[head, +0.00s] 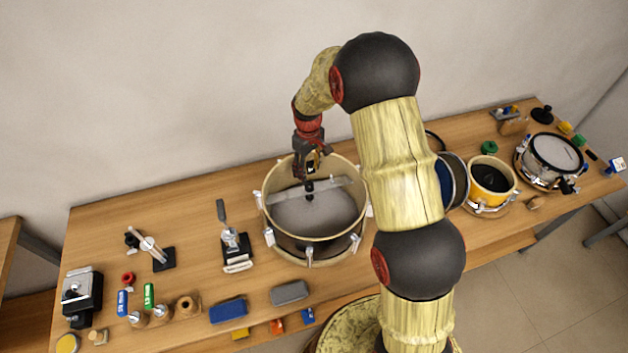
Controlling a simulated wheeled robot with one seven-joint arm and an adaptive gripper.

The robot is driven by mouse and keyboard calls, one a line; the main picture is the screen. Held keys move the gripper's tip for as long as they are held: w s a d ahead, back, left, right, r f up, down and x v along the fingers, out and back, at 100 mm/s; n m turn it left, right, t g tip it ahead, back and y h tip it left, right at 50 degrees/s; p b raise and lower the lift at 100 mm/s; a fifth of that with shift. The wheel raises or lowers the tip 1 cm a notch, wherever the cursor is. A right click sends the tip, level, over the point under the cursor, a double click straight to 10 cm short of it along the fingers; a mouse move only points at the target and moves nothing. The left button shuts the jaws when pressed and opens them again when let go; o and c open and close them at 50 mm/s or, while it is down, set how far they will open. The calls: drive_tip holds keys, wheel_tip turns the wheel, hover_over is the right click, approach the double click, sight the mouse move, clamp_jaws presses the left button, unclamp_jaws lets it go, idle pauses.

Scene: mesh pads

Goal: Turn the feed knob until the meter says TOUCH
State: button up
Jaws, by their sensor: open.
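A large cream drum shell (268,225) stands on the bench with a grey mesh pad (310,218) inside. A flat grey bar (335,186) spans the drum, with a small dark knob-like piece (309,187) on it, which may be the feed knob. My gripper (309,174) points down inside the drum, open, directly above or around this piece; I cannot tell whether it touches. My gripper hides part of the bar. I cannot pick out the meter or any reading.
A dark clamp-like tool (236,245) stands left of the drum. A blue block (228,310) and a grey block (289,292) lie in front. A yellow drum (490,198) and a white-topped drum (551,153) stand right. The bench's back left is clear.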

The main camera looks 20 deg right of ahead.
sight(309, 184)
drive_tip(key=shift+f, duration=3.85)
drive_tip(key=c, duration=0.3)
drive_tip(key=c, duration=0.7)
clamp_jaws()
drive_tip(key=shift+m, duration=0.3)
drive_tip(key=m+b, duration=0.1)
drive_tip(key=m, duration=0.1)
drive_tip(key=shift+m, duration=0.3)
drive_tip(key=shift+m+b, duration=0.5)
drive_tip(key=shift+m, duration=1.7)
